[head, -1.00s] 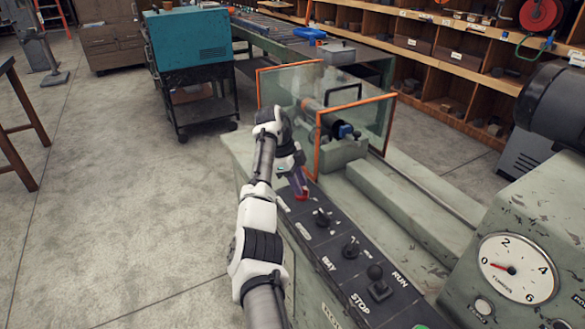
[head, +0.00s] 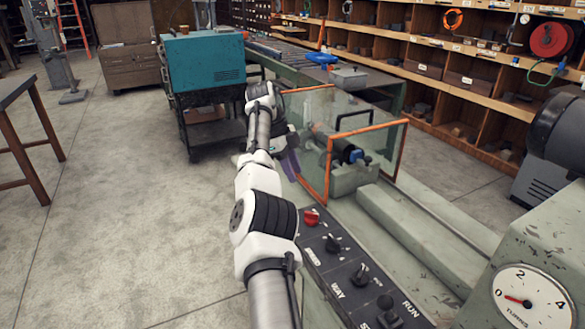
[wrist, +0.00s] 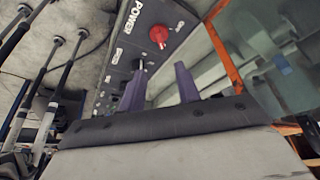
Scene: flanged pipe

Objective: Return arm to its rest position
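My arm (head: 265,205) reaches forward over the left edge of the machine's control panel. My gripper (head: 290,163) is beside the orange-framed clear guard and above the panel, partly hidden by the wrist in the head view. In the wrist view my gripper (wrist: 161,80) shows two purple fingers spread apart with nothing between them. The red power knob (head: 311,217) is free of the fingers. It also shows in the wrist view (wrist: 159,34), beyond the fingertips.
The orange-framed guard (head: 328,170) stands close to the right of my gripper. Black levers (head: 360,275) line the panel, and a turns dial (head: 527,300) is at lower right. A teal cabinet (head: 203,75) on a cart stands behind. Open floor (head: 120,220) lies to the left.

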